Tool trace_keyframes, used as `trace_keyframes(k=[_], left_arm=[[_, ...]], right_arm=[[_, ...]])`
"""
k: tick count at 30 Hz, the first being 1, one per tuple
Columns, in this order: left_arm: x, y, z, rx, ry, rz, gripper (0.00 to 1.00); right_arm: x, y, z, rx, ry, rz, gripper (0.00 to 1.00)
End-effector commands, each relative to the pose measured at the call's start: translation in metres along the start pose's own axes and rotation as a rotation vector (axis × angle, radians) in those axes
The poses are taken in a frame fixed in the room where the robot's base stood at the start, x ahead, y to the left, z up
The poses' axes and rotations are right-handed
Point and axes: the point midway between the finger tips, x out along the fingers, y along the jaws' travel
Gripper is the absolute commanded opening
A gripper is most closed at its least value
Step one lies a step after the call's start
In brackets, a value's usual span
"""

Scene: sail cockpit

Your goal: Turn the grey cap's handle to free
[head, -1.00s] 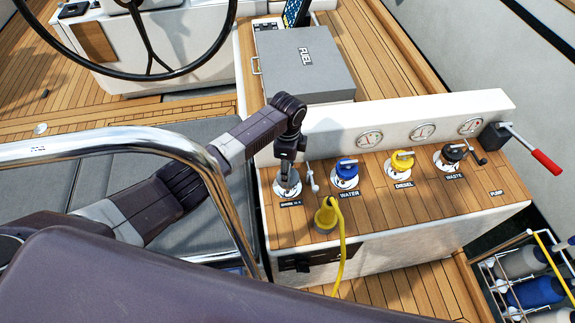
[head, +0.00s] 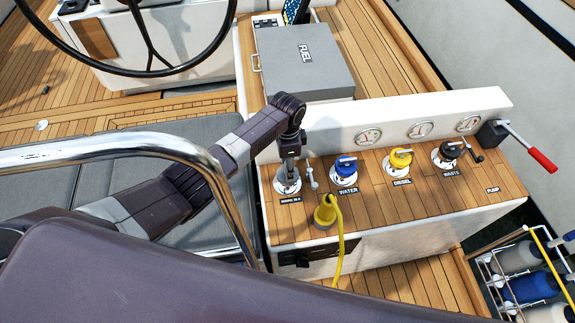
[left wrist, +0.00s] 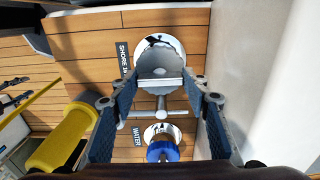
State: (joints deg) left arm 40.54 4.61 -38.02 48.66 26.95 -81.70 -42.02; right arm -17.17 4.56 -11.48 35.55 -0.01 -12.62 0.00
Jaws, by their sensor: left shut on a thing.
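In the left wrist view the two fingers of my left gripper (left wrist: 160,100) stand on either side of the cap's handle (left wrist: 160,83), a pale bar across the cap. The gripper is shut on the handle, pointing down from above. The exact finger contact is hard to see. My right gripper is not in view.
A small pale T-shaped lever (head: 313,180) stands close to the right. Beyond are the blue water cap (head: 346,168), yellow diesel cap (head: 400,158) and black waste cap (head: 448,152). A steel rail (head: 150,140) crosses before my arm.

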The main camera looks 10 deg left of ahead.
Motion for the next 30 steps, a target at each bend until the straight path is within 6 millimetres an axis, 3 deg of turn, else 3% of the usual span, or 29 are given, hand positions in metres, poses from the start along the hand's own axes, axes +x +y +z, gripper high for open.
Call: trace_keyframes(k=[5,6,10,22,26,30], left_arm=[[0.000,0.000,0.000,0.001,0.000,0.000,0.18],[0.000,0.000,0.000,0.001,0.000,0.000,0.46],[0.000,0.000,0.000,0.001,0.000,0.000,0.60],[-0.006,-0.001,0.000,0.002,0.001,-0.001,0.61],[-0.021,-0.001,0.000,0.001,0.002,-0.002,0.61],[-0.048,-0.001,-0.001,0.003,0.004,-0.004,0.61]], right_arm=[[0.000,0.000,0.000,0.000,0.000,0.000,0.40],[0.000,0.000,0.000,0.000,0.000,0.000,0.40],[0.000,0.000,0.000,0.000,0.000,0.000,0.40],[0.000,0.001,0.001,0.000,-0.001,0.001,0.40],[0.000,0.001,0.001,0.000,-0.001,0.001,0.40],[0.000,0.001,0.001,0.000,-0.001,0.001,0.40]])
